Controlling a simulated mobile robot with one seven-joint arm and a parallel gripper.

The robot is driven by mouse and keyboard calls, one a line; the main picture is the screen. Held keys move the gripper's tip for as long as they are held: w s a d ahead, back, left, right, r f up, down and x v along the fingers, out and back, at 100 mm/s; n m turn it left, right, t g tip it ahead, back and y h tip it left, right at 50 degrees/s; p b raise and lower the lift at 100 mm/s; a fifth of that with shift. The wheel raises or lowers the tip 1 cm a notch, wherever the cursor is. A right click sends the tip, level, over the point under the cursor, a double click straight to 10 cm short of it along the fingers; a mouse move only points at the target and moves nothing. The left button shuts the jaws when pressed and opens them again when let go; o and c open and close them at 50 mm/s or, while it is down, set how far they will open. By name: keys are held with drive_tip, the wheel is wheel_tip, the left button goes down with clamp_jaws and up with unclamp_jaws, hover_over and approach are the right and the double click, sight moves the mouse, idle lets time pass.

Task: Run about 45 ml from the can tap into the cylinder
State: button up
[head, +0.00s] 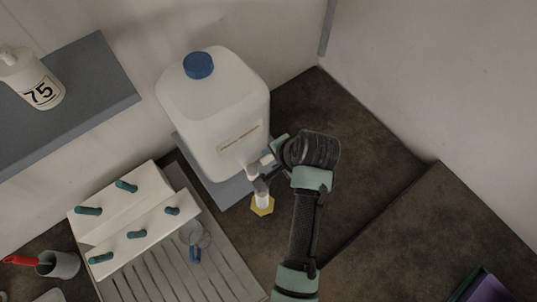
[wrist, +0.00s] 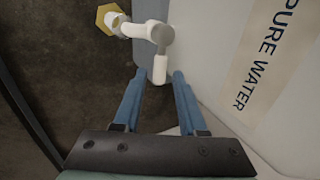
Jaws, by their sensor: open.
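The white can (head: 215,110) with a blue cap stands on a grey stand; its PURE WATER label (wrist: 262,62) faces my gripper in the wrist view. The white tap (wrist: 142,29) juts from the can, and its lever (wrist: 160,67) lies between my fingertips. My gripper (wrist: 156,80) is open, a finger on either side of the lever, with no clear grip on it. The cylinder's yellow hexagonal base (head: 262,210) shows below the tap in the head view and at the wrist view's top (wrist: 104,17). The cylinder's level cannot be read.
A white peg rack (head: 130,220) with teal pegs stands left on a ribbed drainer (head: 215,265), with a clear glass vessel (head: 193,233) beside it. A bottle marked 75 (head: 35,80) stands on a shelf.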

sight(267, 160)
drive_tip(key=shift+x, duration=2.05)
clamp_jaws()
